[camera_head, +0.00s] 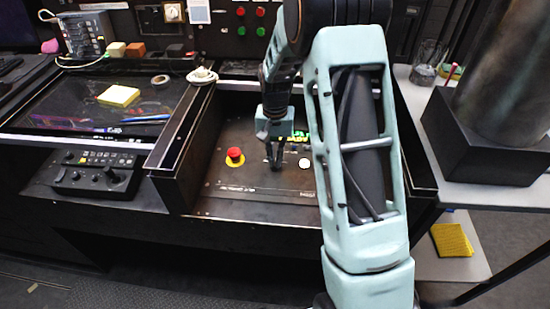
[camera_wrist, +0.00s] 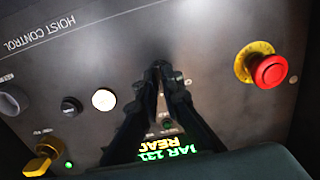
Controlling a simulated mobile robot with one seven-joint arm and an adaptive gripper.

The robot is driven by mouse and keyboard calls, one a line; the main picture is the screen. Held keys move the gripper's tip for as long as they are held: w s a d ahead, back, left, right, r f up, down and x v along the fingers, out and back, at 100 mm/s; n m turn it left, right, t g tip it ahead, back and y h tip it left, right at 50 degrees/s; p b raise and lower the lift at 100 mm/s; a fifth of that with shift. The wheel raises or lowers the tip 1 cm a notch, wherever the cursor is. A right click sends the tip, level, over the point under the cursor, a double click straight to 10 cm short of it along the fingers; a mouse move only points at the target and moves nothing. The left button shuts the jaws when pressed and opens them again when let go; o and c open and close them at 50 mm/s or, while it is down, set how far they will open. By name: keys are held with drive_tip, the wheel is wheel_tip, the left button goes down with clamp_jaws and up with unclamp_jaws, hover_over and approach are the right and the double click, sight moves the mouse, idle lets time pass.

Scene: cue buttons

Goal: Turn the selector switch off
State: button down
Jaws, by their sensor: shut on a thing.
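The hoist control panel (camera_head: 225,200) lies in the recess at the middle of the desk. My gripper (camera_head: 274,160) points down onto it, to the right of the red stop button (camera_head: 235,153). In the wrist view my gripper (camera_wrist: 159,68) has its two dark fingers brought together at the panel, between the white button and the red stop button (camera_wrist: 270,70). It is shut on what appears to be the selector switch. The fingers hide the switch almost wholly, so its setting cannot be told.
In the wrist view a white button (camera_wrist: 103,99), a black knob (camera_wrist: 71,107), a grey knob (camera_wrist: 13,101) and a yellow rotary handle (camera_wrist: 40,158) sit left of the fingers. A lit display (camera_wrist: 168,150) is partly covered. Raised dark walls flank the recess.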

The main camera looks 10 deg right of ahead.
sight(275, 162)
drive_tip(key=shift+n, duration=0.3)
drive_tip(key=n+p, duration=0.1)
drive_tip(key=n, duration=0.3)
drive_tip(key=shift+r, duration=0.1)
drive_tip(key=shift+n+p, duration=0.3)
drive_tip(key=shift+n, duration=1.8)
drive_tip(key=c, duration=2.1)
unclamp_jaws()
wheel_tip(275, 162, up, 12)
